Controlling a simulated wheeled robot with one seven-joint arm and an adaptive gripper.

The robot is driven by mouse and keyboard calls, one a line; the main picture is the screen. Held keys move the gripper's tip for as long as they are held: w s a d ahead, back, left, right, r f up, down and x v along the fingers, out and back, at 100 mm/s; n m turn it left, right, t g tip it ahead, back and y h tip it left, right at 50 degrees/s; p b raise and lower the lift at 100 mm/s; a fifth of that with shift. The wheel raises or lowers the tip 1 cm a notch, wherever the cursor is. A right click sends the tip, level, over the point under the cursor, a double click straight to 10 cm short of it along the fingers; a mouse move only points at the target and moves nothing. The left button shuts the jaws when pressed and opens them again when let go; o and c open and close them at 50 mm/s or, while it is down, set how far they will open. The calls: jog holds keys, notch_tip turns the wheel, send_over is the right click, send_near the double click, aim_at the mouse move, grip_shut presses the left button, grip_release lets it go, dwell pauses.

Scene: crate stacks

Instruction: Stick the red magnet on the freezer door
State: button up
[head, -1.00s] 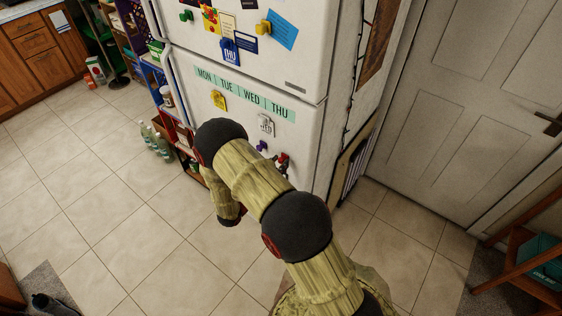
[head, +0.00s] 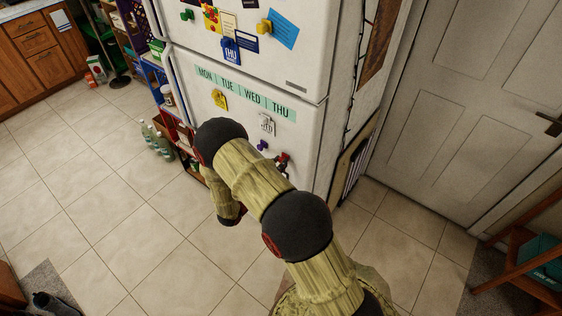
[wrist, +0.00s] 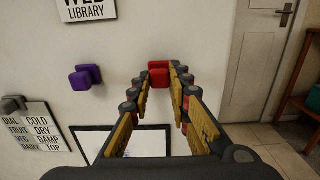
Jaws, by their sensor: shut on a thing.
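The red magnet (wrist: 158,70) is between my gripper's fingertips (wrist: 160,84) in the wrist view, in front of the white lower fridge door. I cannot tell whether it touches that door. In the head view my gripper (head: 281,163) is small and dark beside the lower door (head: 230,130), below and right of the purple magnet (head: 262,145). The upper door (head: 270,72), which looks like the freezer door, is above it and holds papers and magnets.
The purple magnet (wrist: 85,77) is left of my gripper in the wrist view. A library note (wrist: 86,10), a word list (wrist: 35,132) and a dark-framed sheet (wrist: 100,142) are around it. A white room door (head: 470,100) stands at right. Bottles (head: 157,140) stand on the floor at left.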

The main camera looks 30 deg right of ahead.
jog(key=shift+v, duration=2.4)
jog(key=shift+r, duration=0.1)
